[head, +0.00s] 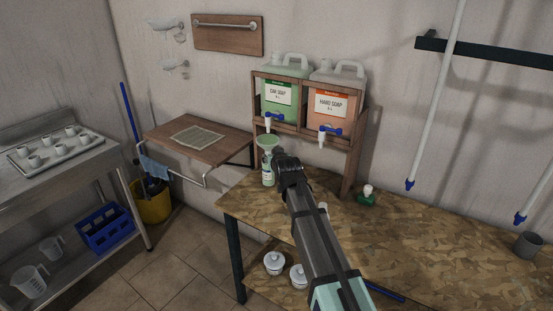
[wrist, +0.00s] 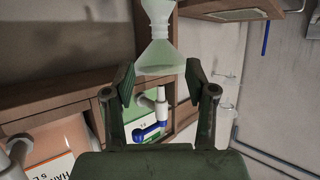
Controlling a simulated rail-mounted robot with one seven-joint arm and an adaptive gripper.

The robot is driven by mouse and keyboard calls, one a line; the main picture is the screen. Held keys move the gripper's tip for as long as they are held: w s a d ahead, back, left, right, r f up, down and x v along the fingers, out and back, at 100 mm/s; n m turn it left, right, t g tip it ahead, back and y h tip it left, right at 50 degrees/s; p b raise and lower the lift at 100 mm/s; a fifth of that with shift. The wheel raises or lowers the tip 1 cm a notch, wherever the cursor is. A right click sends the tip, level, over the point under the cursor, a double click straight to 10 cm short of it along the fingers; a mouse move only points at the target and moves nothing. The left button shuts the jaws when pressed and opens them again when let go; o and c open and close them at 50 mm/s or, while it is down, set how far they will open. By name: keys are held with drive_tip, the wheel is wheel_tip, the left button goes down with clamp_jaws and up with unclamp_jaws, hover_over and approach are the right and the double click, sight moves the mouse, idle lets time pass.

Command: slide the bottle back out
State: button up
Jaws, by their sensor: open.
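A small pale green bottle (head: 268,178) stands upright on the worktop below the car soap drum (head: 279,97). A translucent green funnel (head: 268,143) sits in its neck, under that drum's white tap with a blue lever (head: 272,118). In the wrist view, which is upside down, the funnel (wrist: 158,55) shows top centre and the bottle is mostly out of frame. My gripper (wrist: 160,82) is open, its fingers apart on either side of the funnel's wide rim in the picture; contact cannot be told. In the head view my gripper (head: 287,163) is just right of the bottle, its fingertips hidden.
The hand soap drum (head: 331,101) shares the wooden rack (head: 345,165); its tap (head: 327,132) juts out at right. The worktop (head: 430,235) is mostly clear at right. A wooden wall shelf (head: 215,145) is at left.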

sight(268, 153)
drive_tip(key=p+x, duration=0.3)
drive_tip(key=x, duration=1)
clamp_jaws()
drive_tip(key=c, duration=0.7)
unclamp_jaws()
drive_tip(key=shift+c, duration=0.2)
drive_tip(key=shift+s+f, duration=0.1)
drive_tip(key=shift+c, duration=1.1)
